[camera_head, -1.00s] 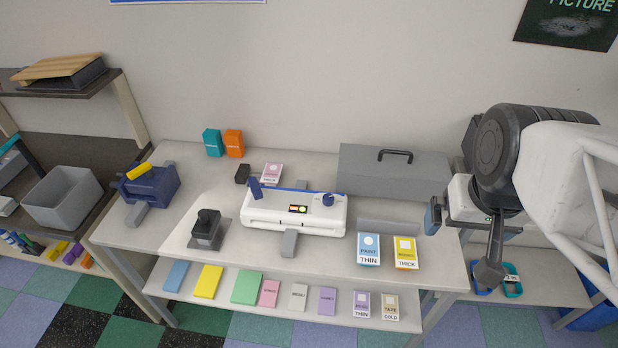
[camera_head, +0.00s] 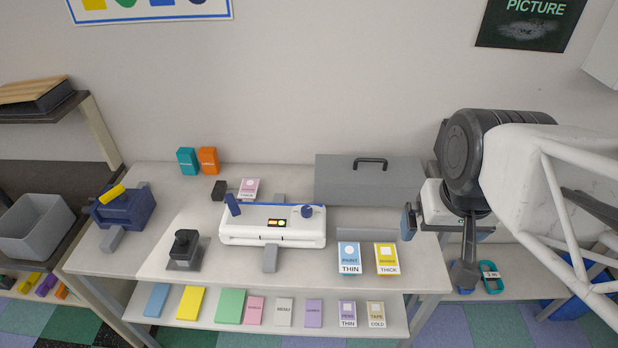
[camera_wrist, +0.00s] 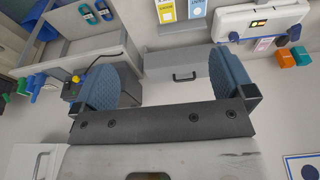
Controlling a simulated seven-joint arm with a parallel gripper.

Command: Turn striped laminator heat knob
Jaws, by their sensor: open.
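The white laminator (camera_head: 265,236) with a blue top edge stands on the table in the head view. A round dark blue knob (camera_head: 307,211) sits on its right end and a dark blue lever (camera_head: 232,205) on its left end. I cannot make out stripes on the knob. Small lit indicators (camera_head: 277,223) sit between them. My gripper (camera_head: 410,220) is right of the laminator, apart from it, by the table's right end. In the wrist view my gripper (camera_wrist: 166,85) is open and empty; the laminator (camera_wrist: 262,22) and its knob (camera_wrist: 234,37) show upside down at top right.
A grey lidded box (camera_head: 368,184) stands behind, between laminator and gripper. Blue and yellow cards (camera_head: 349,258) stand at the table's front right. A black-handled device (camera_head: 184,250) and a blue machine (camera_head: 124,211) are left. Several coloured pads lie on the lower shelf (camera_head: 265,318).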

